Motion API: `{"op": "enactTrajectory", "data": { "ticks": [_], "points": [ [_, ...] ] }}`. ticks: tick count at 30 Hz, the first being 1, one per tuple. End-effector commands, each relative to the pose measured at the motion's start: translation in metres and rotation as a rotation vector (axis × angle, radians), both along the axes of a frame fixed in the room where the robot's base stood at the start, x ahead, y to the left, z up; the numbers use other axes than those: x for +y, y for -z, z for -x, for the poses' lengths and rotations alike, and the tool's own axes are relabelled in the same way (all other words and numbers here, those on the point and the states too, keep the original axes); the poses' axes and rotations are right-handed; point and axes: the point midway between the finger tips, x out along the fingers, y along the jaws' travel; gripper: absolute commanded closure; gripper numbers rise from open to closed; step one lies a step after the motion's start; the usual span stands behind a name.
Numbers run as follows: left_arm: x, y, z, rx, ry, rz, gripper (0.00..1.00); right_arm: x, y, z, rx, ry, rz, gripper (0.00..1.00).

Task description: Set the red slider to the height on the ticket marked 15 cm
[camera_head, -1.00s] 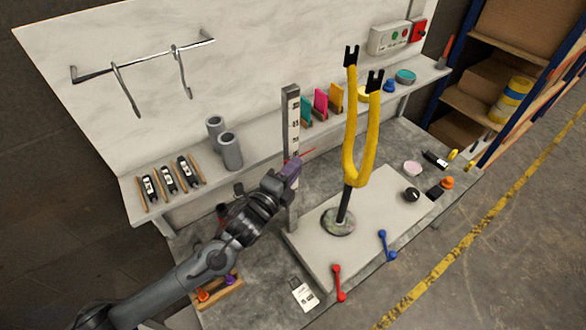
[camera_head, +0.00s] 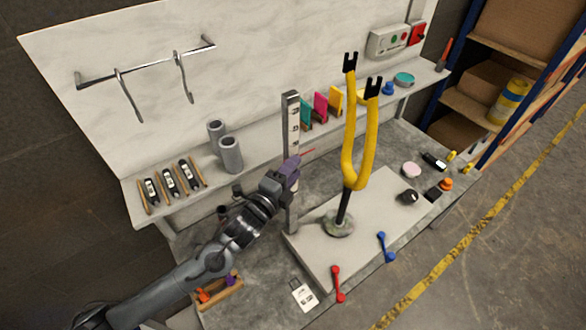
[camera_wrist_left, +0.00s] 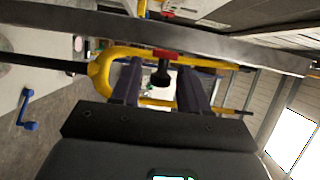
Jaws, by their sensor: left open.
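The grey upright post (camera_head: 292,112) with a marked scale stands at the left end of the pale base plate. The red slider shows as a thin red pointer (camera_head: 307,152) on it, partly hidden by my gripper. In the left wrist view the slider is a red piece (camera_wrist_left: 166,54) with a black knob (camera_wrist_left: 160,78) on the post (camera_wrist_left: 220,45). My left gripper (camera_head: 292,173) is at the post; its open purple fingers lie either side of the knob, with gaps visible. A white ticket (camera_head: 304,294) lies at the table front; its writing is unreadable. My right gripper is not seen.
A yellow fork (camera_head: 366,150) on a round foot stands right of the post. A red handle (camera_head: 337,284) and a blue handle (camera_head: 386,247) lie at the plate's front. Grey cylinders (camera_head: 230,155) and coloured cards (camera_head: 321,107) stand on the shelf behind.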

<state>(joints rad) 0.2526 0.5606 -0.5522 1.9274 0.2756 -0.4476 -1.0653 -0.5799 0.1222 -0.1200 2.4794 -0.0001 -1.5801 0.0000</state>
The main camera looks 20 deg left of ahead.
Motion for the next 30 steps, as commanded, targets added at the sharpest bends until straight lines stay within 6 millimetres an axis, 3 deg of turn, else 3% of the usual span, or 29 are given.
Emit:
{"op": "enactTrajectory", "data": {
  "ticks": [16, 22, 30],
  "points": [
    [0.016, 0.001, 0.083, 0.003, 0.001, -0.001, 0.56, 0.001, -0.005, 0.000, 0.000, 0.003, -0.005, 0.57],
    [0.020, 0.000, 0.097, 0.001, 0.000, 0.000, 0.56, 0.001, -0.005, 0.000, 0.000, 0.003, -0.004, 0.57],
    [0.020, 0.000, 0.101, 0.000, 0.000, 0.001, 0.56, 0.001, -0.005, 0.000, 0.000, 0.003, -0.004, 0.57]
  ]
}}
